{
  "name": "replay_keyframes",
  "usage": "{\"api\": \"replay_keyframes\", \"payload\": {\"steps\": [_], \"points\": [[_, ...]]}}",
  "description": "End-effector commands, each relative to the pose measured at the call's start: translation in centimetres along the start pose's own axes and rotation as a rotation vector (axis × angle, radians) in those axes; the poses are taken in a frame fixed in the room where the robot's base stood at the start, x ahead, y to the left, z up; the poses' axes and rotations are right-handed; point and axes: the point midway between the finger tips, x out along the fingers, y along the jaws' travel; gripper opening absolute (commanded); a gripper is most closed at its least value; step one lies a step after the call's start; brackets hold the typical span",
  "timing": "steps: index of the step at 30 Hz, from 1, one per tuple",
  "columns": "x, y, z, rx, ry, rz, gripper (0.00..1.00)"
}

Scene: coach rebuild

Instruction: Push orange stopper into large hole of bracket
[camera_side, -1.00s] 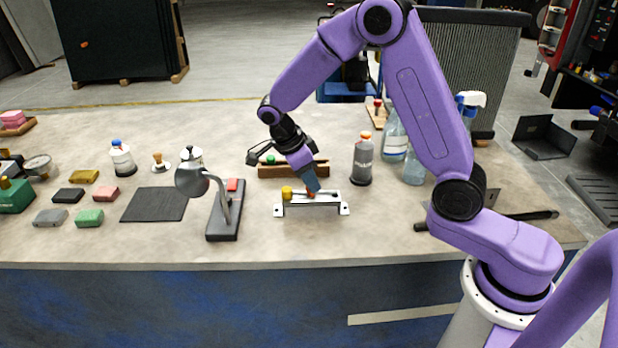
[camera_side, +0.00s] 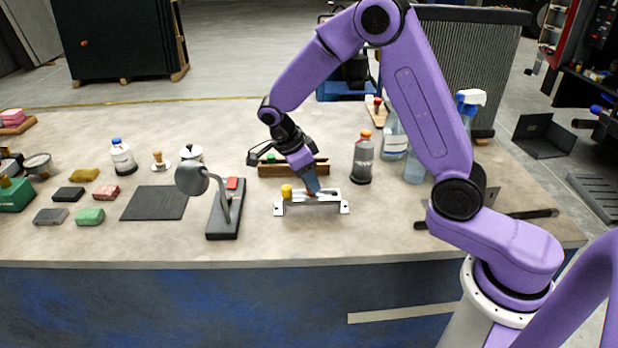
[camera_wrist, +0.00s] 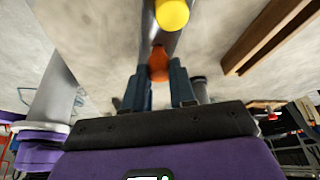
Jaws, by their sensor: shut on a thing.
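The metal bracket (camera_side: 325,205) stands on the bench like a low bridge, with feet at both ends. A yellow stopper (camera_side: 287,191) sits at its left end; it also shows at the top of the wrist view (camera_wrist: 172,14). My gripper (camera_side: 312,192) points down at the middle of the bracket. In the wrist view its two blue-grey fingers are shut on the orange stopper (camera_wrist: 159,64), which is at the bracket's top face. In the side view the fingers mostly hide the orange stopper. The hole under it is hidden, so I cannot tell how deep it sits.
A wooden rack (camera_side: 293,169) lies just behind the bracket. A grey bottle with an orange cap (camera_side: 362,160) stands to the right. A desk lamp (camera_side: 222,205) stands close on the left. The bench in front of the bracket is clear.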

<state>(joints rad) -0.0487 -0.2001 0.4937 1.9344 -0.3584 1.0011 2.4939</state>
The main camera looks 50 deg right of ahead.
Motion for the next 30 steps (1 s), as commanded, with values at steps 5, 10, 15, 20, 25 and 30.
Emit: {"api": "replay_keyframes", "payload": {"steps": [5, 10, 15, 20, 25, 30], "points": [[-0.01, 0.0, 0.0, 0.0, 0.0, 0.0, 0.0], [0.09, 0.0, 0.04, 0.0, 0.0, 0.0, 0.0], [0.26, 0.0, 0.1, 0.0, 0.001, 0.0, 0.0], [0.41, 0.0, 0.15, 0.0, 0.001, 0.001, 0.0], [0.58, 0.0, 0.22, 0.0, 0.001, 0.001, 0.0], [0.74, 0.0, 0.29, 0.0, 0.0, 0.0, 0.0]]}}
